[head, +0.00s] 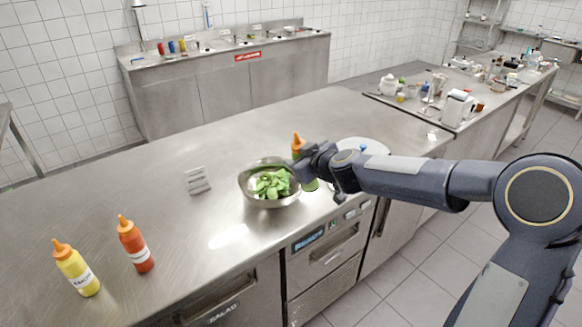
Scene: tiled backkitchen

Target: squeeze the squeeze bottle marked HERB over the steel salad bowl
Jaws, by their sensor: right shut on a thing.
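The steel salad bowl (246,186) stands on the counter near its front edge with green leaves (271,184) in it. My right gripper (303,168) is shut on a green squeeze bottle (311,185) with an orange nozzle, at the bowl's right rim. The bottle is roughly upright, nozzle up. My gripper hides most of its body, and I cannot read its label. Whether its base touches the counter I cannot tell. My left gripper is not in view.
A red squeeze bottle (136,246) and a yellow one (76,270) stand at the counter's front left. A small sign (197,180) stands left of the bowl. A pale round plate-like thing (375,146) lies behind my right forearm. The counter's middle and back left are clear.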

